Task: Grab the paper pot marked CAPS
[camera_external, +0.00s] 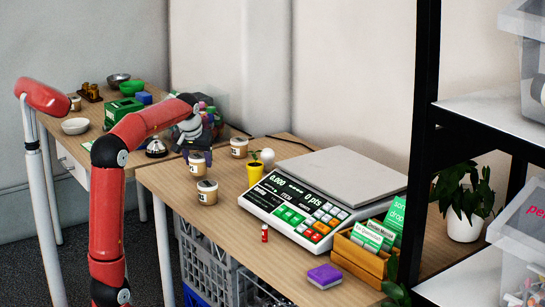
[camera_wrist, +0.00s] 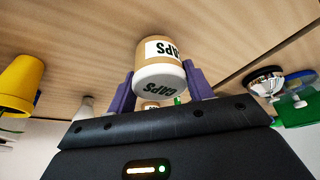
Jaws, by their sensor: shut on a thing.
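The paper pot marked CAPS (camera_wrist: 160,66) is brown with a white label and shows between two purple fingers in the wrist view. My gripper (camera_wrist: 160,85) is shut on its sides. In the external view the held pot (camera_external: 197,170) is below my gripper (camera_external: 198,157), near the left end of the front table; whether it touches the table I cannot tell. A second paper pot (camera_external: 207,193) stands just in front of it, and a third (camera_external: 239,147) stands behind to the right. Their labels are too small to read in the external view.
A yellow plant pot (camera_external: 254,173) stands right of the pots, by a white scale (camera_external: 315,200). A call bell (camera_external: 156,148) and green box (camera_external: 122,110) are on the back table.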

